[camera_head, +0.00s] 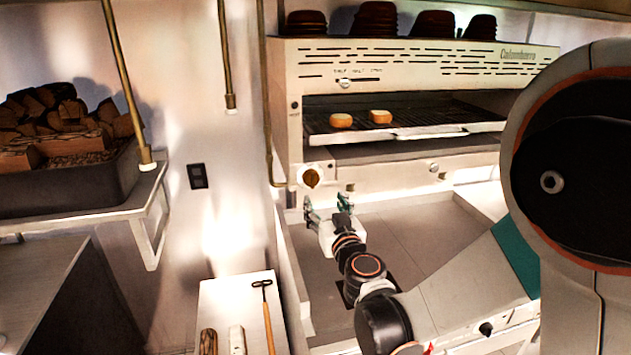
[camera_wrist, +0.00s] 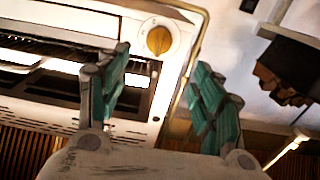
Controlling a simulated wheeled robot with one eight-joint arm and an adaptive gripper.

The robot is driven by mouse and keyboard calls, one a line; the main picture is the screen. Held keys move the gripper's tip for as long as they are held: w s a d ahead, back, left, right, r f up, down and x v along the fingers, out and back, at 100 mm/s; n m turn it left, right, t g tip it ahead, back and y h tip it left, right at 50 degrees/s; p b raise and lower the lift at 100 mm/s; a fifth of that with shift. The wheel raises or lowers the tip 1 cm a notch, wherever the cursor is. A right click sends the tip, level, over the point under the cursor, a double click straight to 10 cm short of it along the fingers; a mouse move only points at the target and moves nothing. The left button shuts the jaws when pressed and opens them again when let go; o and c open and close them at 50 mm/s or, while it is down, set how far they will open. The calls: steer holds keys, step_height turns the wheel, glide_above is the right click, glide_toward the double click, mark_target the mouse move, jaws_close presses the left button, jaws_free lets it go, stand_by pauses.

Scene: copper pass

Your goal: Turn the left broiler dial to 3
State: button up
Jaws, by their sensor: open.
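The left broiler dial (camera_head: 311,178) is a round brass-coloured knob on a pale plate at the lower left of the broiler front. It also shows in the wrist view (camera_wrist: 159,40), between and beyond the two fingertips; its pointer setting is too small to read. My gripper (camera_head: 328,200) has teal-padded fingers and is open and empty, a little below and in front of the dial. In the wrist view my gripper (camera_wrist: 160,70) has its fingers spread wide, apart from the dial.
The broiler (camera_head: 400,60) holds two bread-like pieces on its grate (camera_head: 440,128), with stacked dark bowls (camera_head: 376,18) on top. A brass pipe (camera_head: 267,110) runs close left of the dial. A wood-filled bin (camera_head: 70,180) stands at left. A small side table (camera_head: 215,300) carries tools.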

mark_target(313, 182)
steer(key=x, duration=1.2)
steer(key=shift+w+f, duration=0.1)
steer(key=shift+w, duration=0.3)
steer(key=c, duration=1.1)
